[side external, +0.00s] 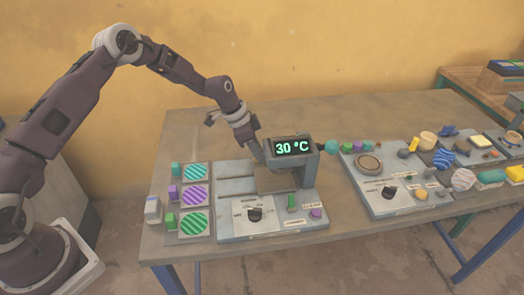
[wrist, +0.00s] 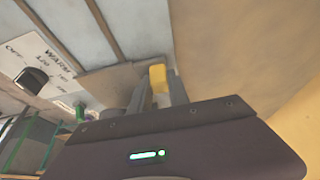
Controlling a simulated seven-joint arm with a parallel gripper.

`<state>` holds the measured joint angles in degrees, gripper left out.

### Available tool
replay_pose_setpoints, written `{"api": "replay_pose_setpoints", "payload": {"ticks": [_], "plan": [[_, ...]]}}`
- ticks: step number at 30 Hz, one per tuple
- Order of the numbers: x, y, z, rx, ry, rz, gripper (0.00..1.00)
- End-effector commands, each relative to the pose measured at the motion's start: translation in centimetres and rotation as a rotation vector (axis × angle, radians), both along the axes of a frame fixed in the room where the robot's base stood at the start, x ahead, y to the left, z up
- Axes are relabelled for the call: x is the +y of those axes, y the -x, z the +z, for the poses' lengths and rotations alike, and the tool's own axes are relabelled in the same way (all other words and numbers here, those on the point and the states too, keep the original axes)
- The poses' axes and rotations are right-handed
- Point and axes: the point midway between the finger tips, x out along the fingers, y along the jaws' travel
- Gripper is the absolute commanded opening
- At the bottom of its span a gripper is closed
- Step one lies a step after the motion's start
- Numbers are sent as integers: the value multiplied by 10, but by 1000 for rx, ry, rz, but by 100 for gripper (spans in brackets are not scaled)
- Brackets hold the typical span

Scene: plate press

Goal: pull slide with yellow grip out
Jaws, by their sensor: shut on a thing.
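The press (side external: 268,217) stands on the table with a display (side external: 294,147) reading 30 °C. A flat grey-brown slide (side external: 275,182) shows under its head; it also shows in the wrist view (wrist: 105,87). A yellow grip (wrist: 157,78) is at the slide's edge in the wrist view, between the two fingers of my gripper (wrist: 158,90), which is shut on it. In the side view my gripper (side external: 258,155) reaches down behind the press, and the yellow grip is hidden there.
Several plates with striped discs (side external: 194,195) lie left of the press. A dial (side external: 254,214) and a purple button (side external: 316,213) are on its front. A teal ball handle (side external: 331,145) sticks out right. A second device (side external: 385,205) and clutter fill the right; the table behind the press is clear.

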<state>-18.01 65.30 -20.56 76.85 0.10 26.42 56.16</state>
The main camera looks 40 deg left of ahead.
Motion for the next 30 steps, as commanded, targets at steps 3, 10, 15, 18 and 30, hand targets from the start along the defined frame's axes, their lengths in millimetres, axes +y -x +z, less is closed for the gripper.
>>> {"api": "replay_pose_setpoints", "payload": {"ticks": [3,10,15,18,30], "plan": [[25,21,1,1,1,8,0],[62,59,1,0,0,7,0],[72,70,1,-3,-1,3,0],[73,72,1,-2,-2,3,0],[73,72,0,0,-2,2,31]]}}
